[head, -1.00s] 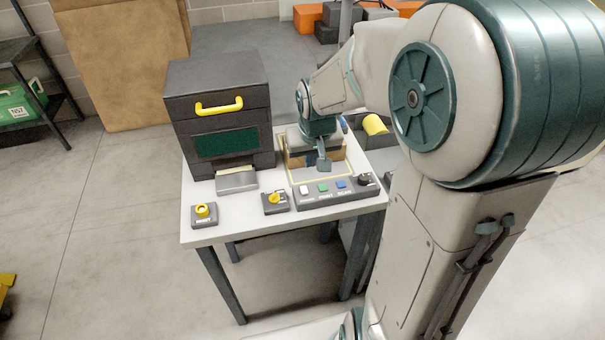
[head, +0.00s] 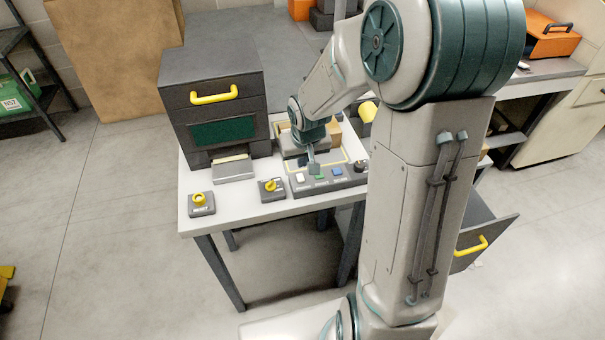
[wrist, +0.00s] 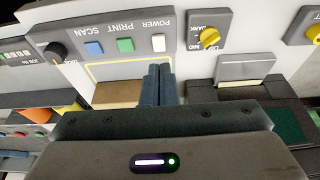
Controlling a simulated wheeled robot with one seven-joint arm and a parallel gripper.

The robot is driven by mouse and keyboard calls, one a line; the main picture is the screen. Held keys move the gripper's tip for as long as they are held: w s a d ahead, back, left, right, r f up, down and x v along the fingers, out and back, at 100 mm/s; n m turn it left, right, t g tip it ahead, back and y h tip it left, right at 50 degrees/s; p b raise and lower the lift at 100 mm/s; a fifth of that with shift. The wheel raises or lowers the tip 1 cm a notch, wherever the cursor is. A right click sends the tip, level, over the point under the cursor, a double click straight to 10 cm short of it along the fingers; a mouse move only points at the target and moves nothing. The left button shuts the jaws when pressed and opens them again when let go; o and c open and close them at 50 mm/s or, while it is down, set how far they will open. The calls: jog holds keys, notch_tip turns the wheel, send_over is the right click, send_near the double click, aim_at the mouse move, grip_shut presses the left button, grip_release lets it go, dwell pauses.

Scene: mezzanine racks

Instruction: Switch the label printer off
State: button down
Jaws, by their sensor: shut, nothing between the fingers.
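The label printer is probably the dark box (head: 215,95) with a yellow handle and green window, at the back left of the table. A button panel (head: 330,184) at the table's front right has a white button (head: 300,178), a green button (head: 320,177) and a blue button (head: 337,172), plus a black knob (head: 360,165). In the wrist view the white button (wrist: 158,43) is by the word POWER, green by PRINT, blue by SCAN. My gripper (wrist: 158,68) is shut and empty, its fingertips just short of the white button. In the head view my gripper (head: 313,171) is over the panel's back edge; contact is unclear.
A grey tray (head: 233,171) juts out before the printer.

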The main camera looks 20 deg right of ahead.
aim_at(300, 177)
jog(key=x, duration=0.4)
jog(key=s+x, duration=0.1)
jog(key=x, duration=0.2)
jog(key=shift+f, duration=0.25)
jog(key=shift+s+f, duration=0.1)
jog(key=shift+s+f+b, duration=0.1)
jog(key=shift+f+b, duration=0.35)
jog(key=shift+b, duration=0.2)
jog(key=shift+r, duration=0.25)
jog(key=shift+w+r+p, duration=0.35)
jog(key=shift+w+p, duration=0.1)
jog(key=shift+w, duration=0.3)
